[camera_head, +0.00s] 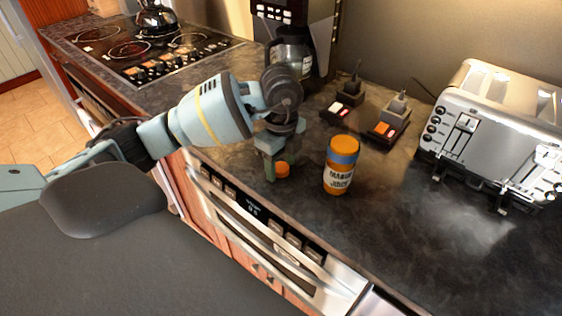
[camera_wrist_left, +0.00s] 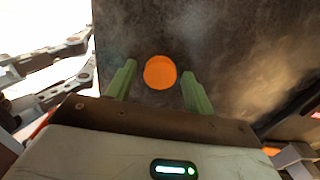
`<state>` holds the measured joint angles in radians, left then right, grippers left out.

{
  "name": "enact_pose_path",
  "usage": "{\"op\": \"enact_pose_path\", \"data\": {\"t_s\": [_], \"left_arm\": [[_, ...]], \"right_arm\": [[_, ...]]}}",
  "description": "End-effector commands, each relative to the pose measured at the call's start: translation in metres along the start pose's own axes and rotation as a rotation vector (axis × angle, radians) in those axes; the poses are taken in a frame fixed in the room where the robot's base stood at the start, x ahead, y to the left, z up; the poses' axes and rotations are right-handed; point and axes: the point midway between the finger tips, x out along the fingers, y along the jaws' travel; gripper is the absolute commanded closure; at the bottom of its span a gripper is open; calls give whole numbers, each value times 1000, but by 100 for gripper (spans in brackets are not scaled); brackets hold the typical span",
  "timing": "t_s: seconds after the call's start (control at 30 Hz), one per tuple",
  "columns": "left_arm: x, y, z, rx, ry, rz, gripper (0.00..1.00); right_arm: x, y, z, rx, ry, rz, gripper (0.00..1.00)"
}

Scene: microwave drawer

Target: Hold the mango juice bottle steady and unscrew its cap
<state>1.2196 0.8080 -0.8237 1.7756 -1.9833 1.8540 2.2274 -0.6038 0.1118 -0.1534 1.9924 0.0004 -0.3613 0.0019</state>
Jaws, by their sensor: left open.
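The mango juice bottle (camera_head: 338,180) stands upright on the dark counter, orange with a blue band and a white label. Its top is orange; I cannot tell whether a separate cap is on it. A small round orange piece, which looks like a cap (camera_head: 282,170), is at my left gripper (camera_head: 278,167), left of the bottle and apart from it. In the left wrist view the orange piece (camera_wrist_left: 160,73) shows between the open green fingers of my left gripper (camera_wrist_left: 159,70), with gaps on both sides. Whether it rests on the counter is unclear. My right gripper is not seen.
A silver toaster (camera_head: 500,130) stands at the right. Two small dark holders (camera_head: 387,120) are behind the bottle. A coffee maker (camera_head: 290,50) is at the back, a stovetop (camera_head: 150,50) at the left. The counter right of the bottle is clear up to the toaster.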

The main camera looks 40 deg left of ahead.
Motion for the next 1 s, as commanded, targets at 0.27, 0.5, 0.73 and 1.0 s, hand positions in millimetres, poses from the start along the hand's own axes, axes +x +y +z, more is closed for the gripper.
{"op": "enact_pose_path", "data": {"t_s": [0.27,0.5,0.73,1.0], "left_arm": [[-33,-1,0,0,0,-6,47],[-83,-1,0,0,0,-7,47],[-116,0,0,0,0,-5,47],[-123,0,0,0,1,0,47]], "right_arm": [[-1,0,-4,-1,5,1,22],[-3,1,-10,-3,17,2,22],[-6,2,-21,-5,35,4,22],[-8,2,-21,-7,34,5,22]]}}
